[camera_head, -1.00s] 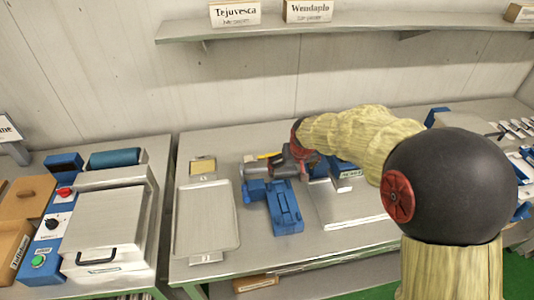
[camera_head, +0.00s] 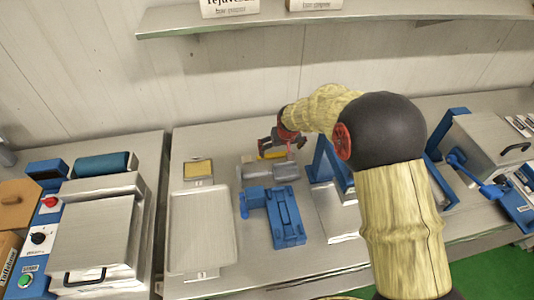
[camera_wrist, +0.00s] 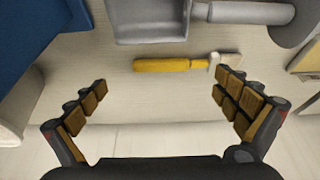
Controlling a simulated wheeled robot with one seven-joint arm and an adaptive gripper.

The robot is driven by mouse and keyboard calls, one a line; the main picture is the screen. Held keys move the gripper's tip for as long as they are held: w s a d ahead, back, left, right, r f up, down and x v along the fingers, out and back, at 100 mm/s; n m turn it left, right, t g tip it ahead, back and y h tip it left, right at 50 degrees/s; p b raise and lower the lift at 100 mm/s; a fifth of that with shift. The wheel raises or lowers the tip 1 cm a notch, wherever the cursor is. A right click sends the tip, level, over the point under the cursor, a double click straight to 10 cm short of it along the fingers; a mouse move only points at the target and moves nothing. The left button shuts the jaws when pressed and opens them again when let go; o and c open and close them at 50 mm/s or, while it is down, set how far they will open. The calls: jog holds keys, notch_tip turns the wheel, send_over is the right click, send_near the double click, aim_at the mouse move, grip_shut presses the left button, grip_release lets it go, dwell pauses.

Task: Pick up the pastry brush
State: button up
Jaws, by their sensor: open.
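The pastry brush (camera_wrist: 168,65) lies flat on the metal table in the wrist view, its yellow handle to the left and its pale head to the right. In the head view the yellow handle (camera_head: 272,155) shows behind the grey metal piece, partly covered by my gripper. My gripper (camera_wrist: 160,92) is open and empty. Its two padded fingers stand apart on either side, and the brush is in front of the gap between them. I cannot tell how high the fingertips are above the table.
A grey metal tool (camera_head: 268,171) and a blue device (camera_head: 284,216) lie close in front of the brush. A blue frame (camera_head: 325,160) stands to the right. A tray (camera_head: 202,232) and a small yellow-topped block (camera_head: 198,168) are left. The wall is behind.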

aim_at(278, 157)
jog(key=b+x, duration=0.1)
jog(key=x, duration=0.6)
jog(key=shift+s+a+f, duration=0.1)
jog(key=shift+s, duration=0.05)
jog(key=shift+c, duration=0.7)
jog(key=shift+s, duration=0.1)
jog(key=c, duration=1.1)
